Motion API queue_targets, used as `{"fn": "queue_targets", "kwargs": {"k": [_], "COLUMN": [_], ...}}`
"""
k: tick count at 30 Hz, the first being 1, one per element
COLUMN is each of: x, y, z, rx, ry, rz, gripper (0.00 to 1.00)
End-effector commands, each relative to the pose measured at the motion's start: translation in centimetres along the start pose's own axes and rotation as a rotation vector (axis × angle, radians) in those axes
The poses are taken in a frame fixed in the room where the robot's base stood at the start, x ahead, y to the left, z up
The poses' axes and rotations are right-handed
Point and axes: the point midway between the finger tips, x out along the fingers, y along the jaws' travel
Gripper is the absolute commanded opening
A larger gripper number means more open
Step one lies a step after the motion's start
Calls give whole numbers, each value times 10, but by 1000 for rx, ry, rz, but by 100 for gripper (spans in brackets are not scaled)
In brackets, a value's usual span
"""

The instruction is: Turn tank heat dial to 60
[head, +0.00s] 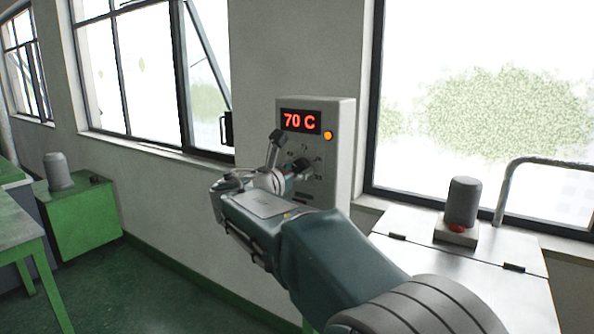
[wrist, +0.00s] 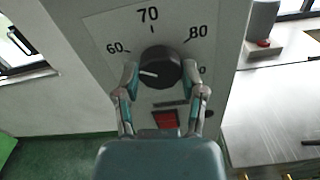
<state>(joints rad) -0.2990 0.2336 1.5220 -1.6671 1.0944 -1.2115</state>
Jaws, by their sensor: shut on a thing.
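The heat dial (wrist: 162,60) is a round black knob on a pale panel, with printed marks 60, 70 and 80 around it. Its white pointer line lies on the left side, pointing left and a little below the 60 mark. My gripper (wrist: 160,76) is shut on the dial, one finger on each side. In the head view my gripper (head: 287,160) is at the front of the control box (head: 343,150) and mostly hides the dial. The red display (head: 300,121) reads 70 C.
An orange lamp (head: 328,135) sits beside the display. A red square (wrist: 165,119) shows below the dial in the wrist view. A metal-topped unit (head: 480,245) with a grey cylinder (head: 463,203) stands at the right. A green bench (head: 85,220) stands at the left.

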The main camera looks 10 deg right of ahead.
Motion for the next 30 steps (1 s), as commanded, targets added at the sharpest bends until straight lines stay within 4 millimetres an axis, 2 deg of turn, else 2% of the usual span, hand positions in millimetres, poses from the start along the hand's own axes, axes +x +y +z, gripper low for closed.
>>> {"fn": "queue_targets", "kwargs": {"k": [4,5,6,7,20,23,30], "x": [0,0,0,0,-3,-14,-63], "y": [2,2,2,2,1,1,3], "z": [0,0,0,0,0,0,-1], "rx": [-1,-1,-1,-1,-2,-2,-2], "ry": [0,0,0,0,0,0,1], "rz": [6,6,5,5,3,4,7], "gripper": [5,66,84,87,87,87,87]}}
